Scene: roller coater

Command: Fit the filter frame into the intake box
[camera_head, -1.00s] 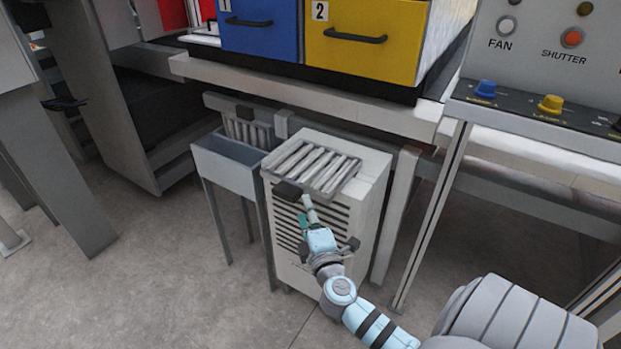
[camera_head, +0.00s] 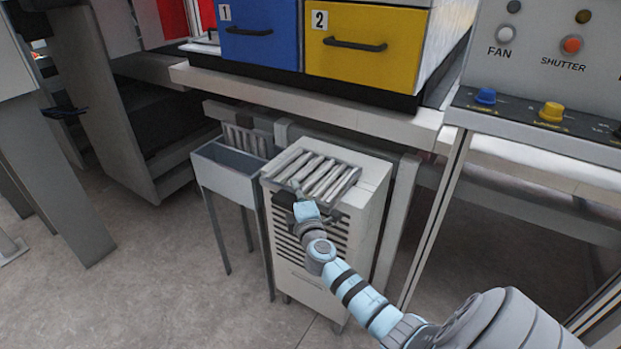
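The filter frame, a grey slatted panel (camera_head: 322,174), lies at the top of the white intake box (camera_head: 368,197), which has a louvred front. I cannot tell how deep it sits in the box. My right gripper (camera_head: 298,203) is at the front edge of the slatted panel, near a dark block (camera_head: 281,198). Its wrist hides most of the fingers, so I cannot tell whether they are open or shut, or touch the panel. My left gripper is not in view.
A grey open bin on legs (camera_head: 226,178) stands left of the box, with another slatted panel (camera_head: 243,139) behind it. A bench edge (camera_head: 290,98) with blue and yellow drawers overhangs behind. A control console (camera_head: 545,112) is at right. Floor in front is clear.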

